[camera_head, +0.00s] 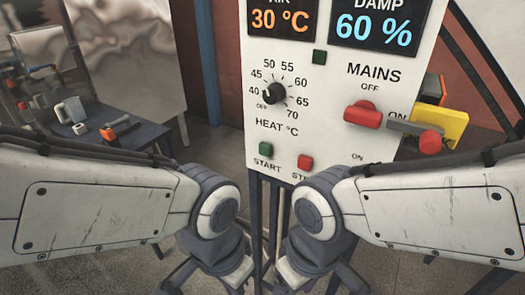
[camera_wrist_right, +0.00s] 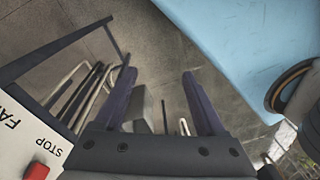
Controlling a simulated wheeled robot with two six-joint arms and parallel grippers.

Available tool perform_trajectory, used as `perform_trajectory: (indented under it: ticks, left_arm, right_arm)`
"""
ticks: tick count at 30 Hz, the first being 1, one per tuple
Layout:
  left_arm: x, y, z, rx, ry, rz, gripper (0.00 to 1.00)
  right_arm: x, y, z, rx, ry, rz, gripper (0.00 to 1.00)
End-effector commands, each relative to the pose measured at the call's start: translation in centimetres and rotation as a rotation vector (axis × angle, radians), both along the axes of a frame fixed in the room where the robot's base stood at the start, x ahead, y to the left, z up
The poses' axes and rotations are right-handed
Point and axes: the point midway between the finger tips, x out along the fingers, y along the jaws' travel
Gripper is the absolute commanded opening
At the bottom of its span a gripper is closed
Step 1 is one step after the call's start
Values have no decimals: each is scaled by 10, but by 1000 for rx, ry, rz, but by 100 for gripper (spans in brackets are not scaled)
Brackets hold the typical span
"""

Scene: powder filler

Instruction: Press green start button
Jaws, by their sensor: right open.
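The green start button (camera_head: 266,149) is on the lower left of the white control panel (camera_head: 325,125), above the word START. To its right is a red stop button (camera_head: 305,162), its label partly hidden by my right arm. My left gripper (camera_head: 238,274) hangs low, below and left of the buttons; its fingers are too unclear to judge. My right gripper (camera_head: 292,271) is also below the panel, apart from the buttons. In the right wrist view its two dark fingers (camera_wrist_right: 158,73) are spread with nothing gripped. That view shows a red button (camera_wrist_right: 37,171) marked STOP; the green one is out of it.
A dark table (camera_head: 110,140) with a mug stands at left. Dark frame legs stand below the panel.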

Motion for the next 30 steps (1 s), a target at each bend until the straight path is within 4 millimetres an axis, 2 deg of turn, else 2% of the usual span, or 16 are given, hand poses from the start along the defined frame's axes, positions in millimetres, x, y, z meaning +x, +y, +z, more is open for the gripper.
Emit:
perform_trajectory:
  ticks: [12, 13, 14, 18, 19, 30]
  left_arm:
    - [0, 0, 0, 0, 0, 0, 0]
    - [0, 0, 0, 0, 0, 0, 0]
    - [0, 0, 0, 0, 0, 0, 0]
    - [0, 0, 0, 0, 0, 0, 0]
    - [0, 0, 0, 0, 0, 0, 0]
    - [0, 0, 0, 0, 0, 0, 0]
  right_arm:
    - [0, 0, 0, 0, 0, 0, 73]
    - [0, 0, 0, 0, 0, 0, 69]
    - [0, 0, 0, 0, 0, 0, 57]
    - [0, 0, 0, 0, 0, 0, 4]
    - [0, 0, 0, 0, 0, 0, 0]
    - [0, 0, 0, 0, 0, 0, 0]
